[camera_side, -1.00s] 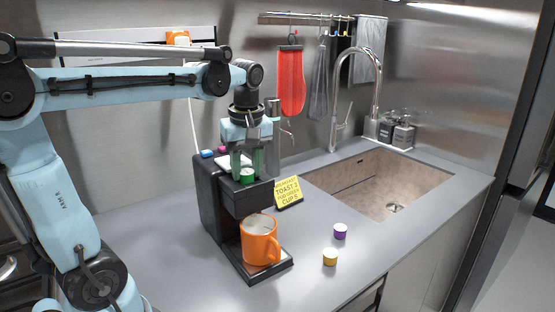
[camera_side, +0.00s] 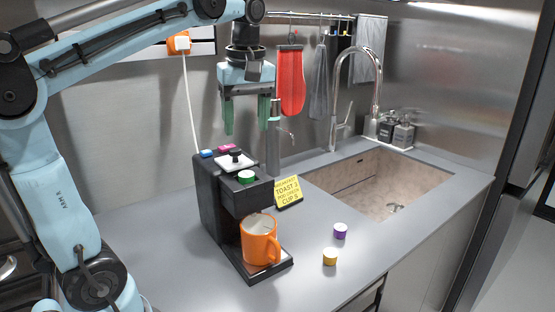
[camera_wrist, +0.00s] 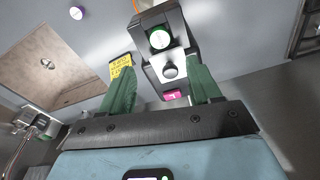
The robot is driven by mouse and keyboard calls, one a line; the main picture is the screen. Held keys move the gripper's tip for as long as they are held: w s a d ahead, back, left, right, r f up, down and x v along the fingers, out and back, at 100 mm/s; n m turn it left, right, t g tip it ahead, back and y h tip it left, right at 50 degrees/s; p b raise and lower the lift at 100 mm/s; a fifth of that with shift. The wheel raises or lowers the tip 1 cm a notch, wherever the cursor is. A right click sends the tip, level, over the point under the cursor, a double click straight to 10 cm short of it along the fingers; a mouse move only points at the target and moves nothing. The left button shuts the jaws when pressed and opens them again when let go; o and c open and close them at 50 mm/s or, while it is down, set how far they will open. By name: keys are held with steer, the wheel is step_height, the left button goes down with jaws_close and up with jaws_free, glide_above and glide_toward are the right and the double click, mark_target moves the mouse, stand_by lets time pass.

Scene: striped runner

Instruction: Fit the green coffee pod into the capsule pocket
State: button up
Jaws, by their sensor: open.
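In the wrist view the pod (camera_wrist: 159,39) shows as a green and white disc inside the machine's top. I cannot tell how deep it is seated, and the pocket's inside is hidden under it. My gripper (camera_side: 247,117) is open and empty, raised above the machine. Its green fingers are apart and clear of the pod. In the wrist view the fingers (camera_wrist: 160,90) stand either side of the machine's knob.
An orange mug (camera_side: 259,240) stands on the drip tray. A purple pod (camera_side: 340,231) and a yellow pod (camera_side: 329,257) lie on the counter to the right. A yellow note (camera_side: 288,191) leans by the machine. A steel bottle (camera_side: 273,145) stands behind; the sink (camera_side: 395,180) is right.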

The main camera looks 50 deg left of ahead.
steer(key=s+d+f+m+t, duration=0.1)
steer(key=d+f+m+t, duration=0.2)
steer(key=d+f+m, duration=0.2)
steer(key=s+d+f+m+t+h, duration=0.1)
steer(key=d+f+m+t, duration=0.3)
steer(key=f+m, duration=0.6)
step_height(320, 180, down, 2)
steer(key=shift+s+d+f+m, duration=0.25)
steer(key=shift+s+d+m, duration=0.05)
steer(key=shift+d, duration=0.2)
